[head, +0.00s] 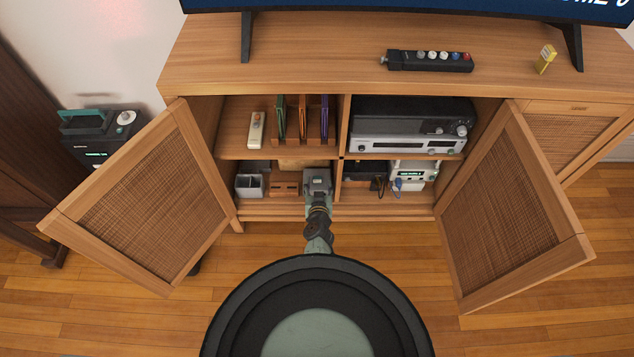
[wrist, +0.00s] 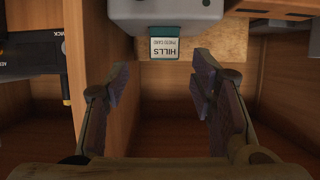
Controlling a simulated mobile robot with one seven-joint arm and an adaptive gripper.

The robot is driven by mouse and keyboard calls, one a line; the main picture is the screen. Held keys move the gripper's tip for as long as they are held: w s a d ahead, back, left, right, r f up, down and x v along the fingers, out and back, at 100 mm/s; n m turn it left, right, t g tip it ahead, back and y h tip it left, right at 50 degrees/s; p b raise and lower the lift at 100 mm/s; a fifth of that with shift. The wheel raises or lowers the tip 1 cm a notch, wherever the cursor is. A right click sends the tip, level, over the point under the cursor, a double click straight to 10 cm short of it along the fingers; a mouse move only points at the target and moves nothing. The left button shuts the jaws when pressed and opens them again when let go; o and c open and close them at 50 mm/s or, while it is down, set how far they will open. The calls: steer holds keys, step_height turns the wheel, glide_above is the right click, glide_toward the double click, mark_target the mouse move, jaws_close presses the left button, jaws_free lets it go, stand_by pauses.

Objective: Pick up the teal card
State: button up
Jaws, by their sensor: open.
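The teal card (wrist: 164,43) shows in the wrist view, upside down, with a pale label reading "HILLS" and a teal border. It sticks out of the edge of a grey device (wrist: 165,14), which hides its other end. My gripper (wrist: 161,78) is open and empty, one finger on each side of the card's line, with the card beyond the fingertips. In the head view my gripper is in the lower left cabinet compartment; my arm covers much of that spot, and I cannot make out the card there.
A divider (wrist: 98,60) stands close beside the gripper. A grey organizer (head: 249,186) and a slotted wooden block (head: 284,188) share the compartment. The shelf above holds a remote (head: 256,130) and upright cases (head: 303,118). Open doors (head: 155,205) (head: 515,205) flank the arm.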

mark_target(317, 177)
steer(key=b+x, duration=0.1)
steer(key=x, duration=0.2)
steer(key=b+x, duration=0.1)
steer(key=shift+w+a+f+b, duration=0.25)
steer(key=shift+w+b, duration=0.05)
steer(key=shift+b, duration=0.05)
steer(key=shift+w, duration=0.25)
steer(key=c, duration=0.9)
steer(key=shift+r, duration=0.1)
